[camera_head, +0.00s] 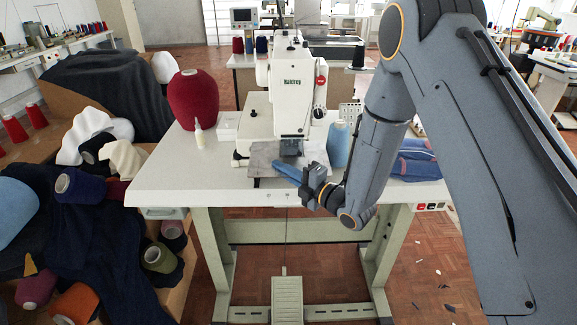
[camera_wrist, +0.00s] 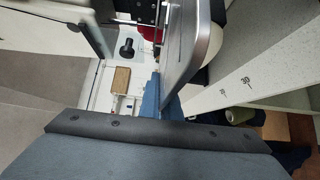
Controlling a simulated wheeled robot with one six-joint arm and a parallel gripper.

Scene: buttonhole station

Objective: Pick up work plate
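The work plate looks to be the flat grey metal plate (camera_head: 262,160) on the table under the head of the buttonhole machine (camera_head: 291,90). My gripper (camera_head: 311,182) is low at the front edge of the table, right beside the blue cloth and the plate's front right. Its fingers are dark and small there, so I cannot tell their opening. In the wrist view a shiny metal-edged part (camera_wrist: 188,55) stands close to the camera, and a blue strip (camera_wrist: 151,95) shows beside it.
A dark red yarn cone (camera_head: 193,100) and a small white bottle (camera_head: 199,135) stand left of the machine. The white table (camera_head: 180,175) is clear at front left.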

